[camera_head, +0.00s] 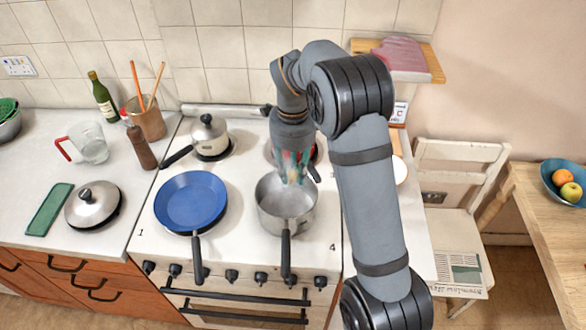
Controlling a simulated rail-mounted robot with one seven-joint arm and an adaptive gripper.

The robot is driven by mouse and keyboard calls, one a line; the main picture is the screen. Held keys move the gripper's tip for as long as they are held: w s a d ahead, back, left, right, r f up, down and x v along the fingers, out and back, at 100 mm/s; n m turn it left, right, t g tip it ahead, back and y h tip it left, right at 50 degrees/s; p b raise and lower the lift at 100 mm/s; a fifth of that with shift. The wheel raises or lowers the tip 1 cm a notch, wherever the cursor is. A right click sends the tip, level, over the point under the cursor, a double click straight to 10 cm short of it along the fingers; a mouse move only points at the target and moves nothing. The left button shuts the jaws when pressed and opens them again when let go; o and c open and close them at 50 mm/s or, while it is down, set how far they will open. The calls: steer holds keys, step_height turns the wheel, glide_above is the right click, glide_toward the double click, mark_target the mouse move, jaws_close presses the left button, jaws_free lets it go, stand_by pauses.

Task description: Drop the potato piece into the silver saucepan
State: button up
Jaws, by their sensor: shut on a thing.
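The silver saucepan (275,215) stands on the front right of the white stove top, its dark handle pointing to the front. It is open, with no lid on it. My gripper (293,180) points down over the back part of the saucepan, its tips over the pan's opening. How far the tips are above the pan's bottom is hard to tell.
A blue frying pan (190,198) stands left of the saucepan. A lidded pot (209,137) sits at the back left of the stove. Another red item (318,152) is partly hidden behind my arm. The left counter holds a loose lid (92,205) and a jug (90,143).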

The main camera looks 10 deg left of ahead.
mark_target(293, 174)
step_height(293, 174, down, 2)
steer(key=shift+f+b, duration=0.25)
steer(key=shift+b, duration=0.35)
steer(key=o, duration=1)
steer(key=shift+r, duration=0.15)
step_height(293, 174, up, 12)
steer(key=shift+f, duration=0.1)
steer(key=shift+f, duration=0.1)
step_height(293, 174, down, 12)
steer(key=shift+s+r, duration=0.1)
step_height(293, 174, up, 5)
steer(key=p, duration=0.4)
steer(key=shift+r, duration=0.2)
